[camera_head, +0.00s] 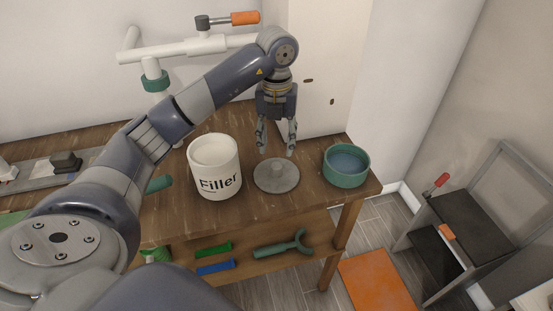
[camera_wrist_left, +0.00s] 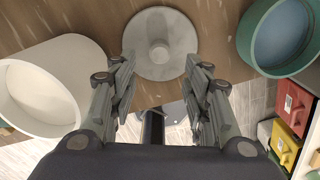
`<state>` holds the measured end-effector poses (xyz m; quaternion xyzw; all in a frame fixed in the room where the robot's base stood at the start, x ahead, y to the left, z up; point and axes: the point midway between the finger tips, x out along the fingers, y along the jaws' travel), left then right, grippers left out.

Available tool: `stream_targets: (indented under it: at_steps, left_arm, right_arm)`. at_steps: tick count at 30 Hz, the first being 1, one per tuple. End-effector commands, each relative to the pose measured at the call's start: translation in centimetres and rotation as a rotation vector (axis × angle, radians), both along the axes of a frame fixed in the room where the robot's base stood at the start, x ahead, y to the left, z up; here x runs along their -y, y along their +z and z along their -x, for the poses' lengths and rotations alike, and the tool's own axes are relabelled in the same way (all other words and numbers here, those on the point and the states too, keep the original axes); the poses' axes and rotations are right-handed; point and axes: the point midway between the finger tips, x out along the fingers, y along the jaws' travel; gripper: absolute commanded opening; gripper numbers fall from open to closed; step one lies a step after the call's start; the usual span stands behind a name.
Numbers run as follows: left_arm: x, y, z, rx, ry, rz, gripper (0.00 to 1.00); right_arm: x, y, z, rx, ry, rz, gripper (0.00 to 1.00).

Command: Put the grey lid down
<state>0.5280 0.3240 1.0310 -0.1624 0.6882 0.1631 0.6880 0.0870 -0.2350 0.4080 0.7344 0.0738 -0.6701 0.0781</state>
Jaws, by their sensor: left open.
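The grey lid (camera_head: 276,180) is a round disc with a small knob in its middle. It lies flat on the wooden bench, between the white Filler tub and the green bowl. My left gripper (camera_head: 276,148) points down just above and behind the lid, with its fingers apart and nothing between them. In the left wrist view the lid (camera_wrist_left: 160,62) shows beyond the open fingertips (camera_wrist_left: 160,68), apart from them as far as I can tell. My right gripper is not in view.
The open white tub (camera_head: 217,183) stands left of the lid and the green bowl (camera_head: 346,179) right of it, near the bench's (camera_head: 268,213) right end. Green and blue tools lie on the shelf below. A grey rack (camera_head: 450,235) stands on the floor at right.

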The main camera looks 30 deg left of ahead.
Motion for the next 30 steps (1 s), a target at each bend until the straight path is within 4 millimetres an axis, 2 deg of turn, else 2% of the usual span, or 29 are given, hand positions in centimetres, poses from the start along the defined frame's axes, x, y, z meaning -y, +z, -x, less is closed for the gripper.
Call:
stream_targets:
  at_steps: [3, 9, 30]
  left_arm:
    - [-0.1, 1.8, -0.1, 0.003, 0.001, -0.003, 0.44]
    - [0.0, 2.9, 0.0, 0.001, 0.001, 0.000, 0.44]
    - [0.0, 3.0, 0.0, -0.001, 0.000, 0.000, 0.44]
  right_arm:
    - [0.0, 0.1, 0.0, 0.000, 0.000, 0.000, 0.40]
    - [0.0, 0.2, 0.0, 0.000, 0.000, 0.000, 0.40]
    - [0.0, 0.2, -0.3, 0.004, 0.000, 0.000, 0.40]
